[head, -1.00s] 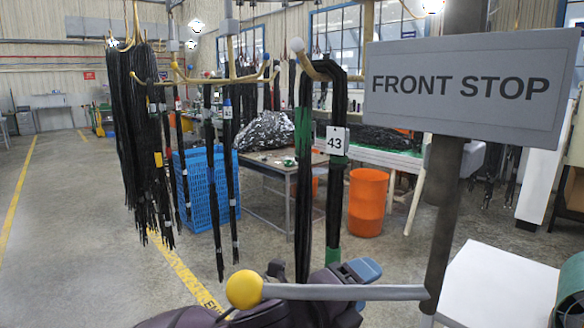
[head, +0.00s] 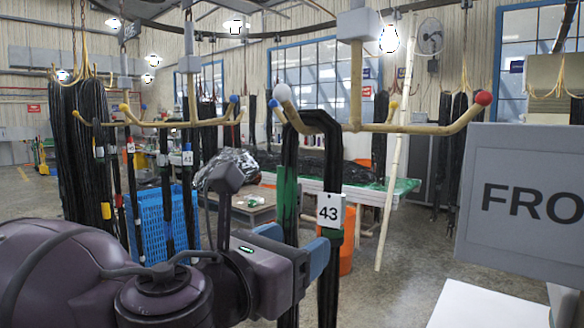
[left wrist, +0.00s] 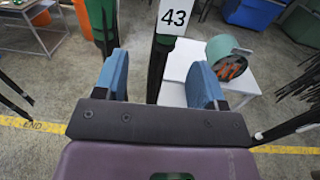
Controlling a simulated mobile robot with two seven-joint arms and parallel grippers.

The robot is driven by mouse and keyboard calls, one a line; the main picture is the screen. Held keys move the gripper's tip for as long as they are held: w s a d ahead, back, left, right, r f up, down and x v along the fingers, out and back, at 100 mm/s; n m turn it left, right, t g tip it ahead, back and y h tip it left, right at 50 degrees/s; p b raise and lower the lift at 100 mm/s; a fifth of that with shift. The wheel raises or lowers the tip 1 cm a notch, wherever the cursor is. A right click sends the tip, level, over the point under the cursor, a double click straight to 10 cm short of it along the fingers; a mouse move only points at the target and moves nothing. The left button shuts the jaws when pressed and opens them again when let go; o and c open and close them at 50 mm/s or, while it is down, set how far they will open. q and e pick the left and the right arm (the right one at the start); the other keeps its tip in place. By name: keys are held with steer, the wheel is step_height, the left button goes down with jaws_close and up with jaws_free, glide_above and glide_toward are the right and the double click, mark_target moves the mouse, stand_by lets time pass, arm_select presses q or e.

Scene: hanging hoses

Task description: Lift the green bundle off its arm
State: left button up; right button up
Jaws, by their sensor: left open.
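The green bundle is a looped black hose with green bands (head: 287,188). It hangs over a tan arm (head: 338,126) close to its white ball end (head: 281,92). Its two legs hang down, and a white tag reading 43 (head: 329,210) is on the right leg. My left gripper (head: 295,246) is open, its blue fingers at the bundle below the tag's height. In the left wrist view my left gripper (left wrist: 161,82) has the tagged leg (left wrist: 158,68) showing between its fingers. The green-banded leg (left wrist: 103,22) shows by the left finger. Contact is unclear. My right gripper is not in view.
A grey sign (head: 525,195) stands close at the right above a white surface (head: 480,305). More black hoses (head: 80,150) hang at the left near a blue crate (head: 150,225). A red ball (head: 483,98) ends the rack's right side. An orange bin (head: 347,250) stands behind the bundle.

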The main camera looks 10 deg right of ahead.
mark_target(324, 228)
arm_select(q)
steer(key=x, duration=0.5)
steer(key=shift+d, duration=0.15)
steer(key=shift+f+p+x, duration=0.2)
steer(key=shift+p+x, duration=0.2)
steer(key=shift+x, duration=0.95)
steer(key=shift+f+p+x, duration=0.2)
steer(key=shift+p+x, duration=0.15)
steer(key=shift+x, duration=1.05)
steer(key=shift+s+d, duration=0.1)
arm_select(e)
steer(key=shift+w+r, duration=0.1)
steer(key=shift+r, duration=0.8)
arm_select(q)
steer(key=c, duration=0.7)
steer(key=shift+c, duration=0.9)
jaws_close()
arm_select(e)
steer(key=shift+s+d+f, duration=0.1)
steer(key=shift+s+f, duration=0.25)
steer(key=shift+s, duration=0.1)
